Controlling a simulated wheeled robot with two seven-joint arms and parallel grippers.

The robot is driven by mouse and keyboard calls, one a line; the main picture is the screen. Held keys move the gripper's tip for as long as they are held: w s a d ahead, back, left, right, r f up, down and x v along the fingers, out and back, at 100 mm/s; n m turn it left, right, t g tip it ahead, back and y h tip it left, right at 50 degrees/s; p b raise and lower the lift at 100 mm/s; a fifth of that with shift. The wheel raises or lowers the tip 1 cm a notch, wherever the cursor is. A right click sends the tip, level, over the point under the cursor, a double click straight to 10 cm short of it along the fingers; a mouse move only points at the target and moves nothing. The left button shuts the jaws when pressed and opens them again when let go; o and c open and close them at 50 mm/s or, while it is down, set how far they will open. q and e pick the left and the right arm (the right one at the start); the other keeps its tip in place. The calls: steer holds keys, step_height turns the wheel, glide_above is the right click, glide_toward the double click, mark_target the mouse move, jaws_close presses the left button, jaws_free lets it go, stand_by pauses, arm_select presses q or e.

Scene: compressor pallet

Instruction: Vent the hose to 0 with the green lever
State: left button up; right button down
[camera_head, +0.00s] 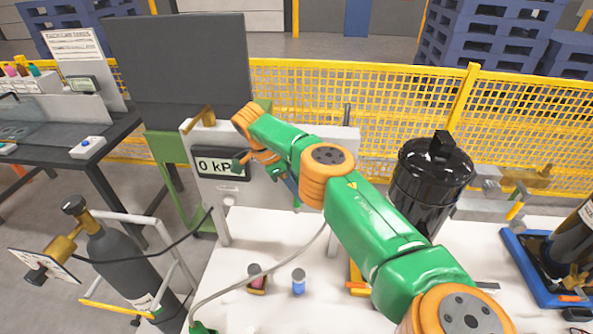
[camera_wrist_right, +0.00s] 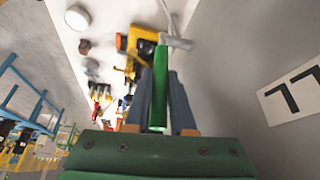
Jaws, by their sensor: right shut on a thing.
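My right arm reaches across the bench to the white panel (camera_head: 345,140). My right gripper (camera_head: 291,190) is at the panel's front, beside the display. In the right wrist view the gripper (camera_wrist_right: 160,100) is shut on the green lever (camera_wrist_right: 161,75), which lies lengthwise between its two blue-grey fingers. In the head view the lever cannot be made out behind my wrist and fingers. The display (camera_head: 212,164) reads "0 kP", its right end covered by my wrist. The grey hose (camera_head: 270,265) curves over the bench below the panel. My left gripper is not in view.
A black tank (camera_head: 433,183) stands right of my forearm. A gas cylinder (camera_head: 120,255) is at the left. A blue tray (camera_head: 530,275) lies at the right.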

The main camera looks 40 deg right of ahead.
steer(key=shift+a+f, duration=0.1)
steer(key=shift+a, duration=0.05)
stand_by(0.4)
steer(key=c, duration=0.8)
jaws_free()
steer(key=shift+w, duration=0.15)
steer(key=shift+o, duration=0.2)
